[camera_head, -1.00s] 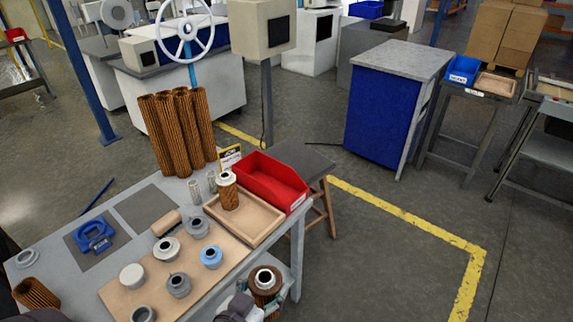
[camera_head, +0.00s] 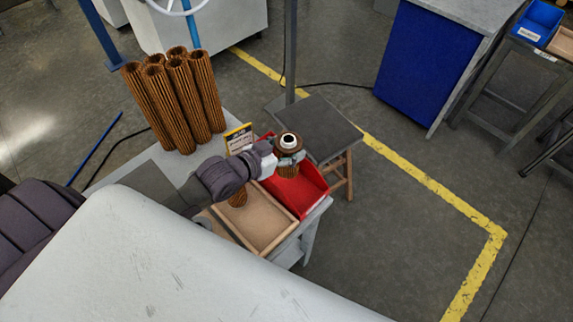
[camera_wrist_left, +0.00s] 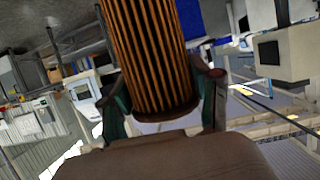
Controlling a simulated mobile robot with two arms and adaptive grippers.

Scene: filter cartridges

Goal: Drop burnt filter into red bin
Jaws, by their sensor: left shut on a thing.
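My left gripper (camera_head: 277,160) is shut on a brown pleated filter (camera_head: 288,171) with a dark ring and white cap on top. It holds the filter roughly upright above the red bin (camera_head: 312,187). In the left wrist view the filter (camera_wrist_left: 150,55) sits between the fingers of the left gripper (camera_wrist_left: 165,95), its dark end ring showing. My arm and the held filter hide part of the bin, so I cannot see all of its inside. My right gripper is out of view.
A wooden tray (camera_head: 284,236) adjoins the bin and holds another pleated filter (camera_head: 238,198), partly hidden by my arm. Several tall brown pleated cylinders (camera_head: 170,100) stand behind, near a yellow sign (camera_head: 238,137). A dark-topped stool (camera_head: 318,128) stands beyond the table.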

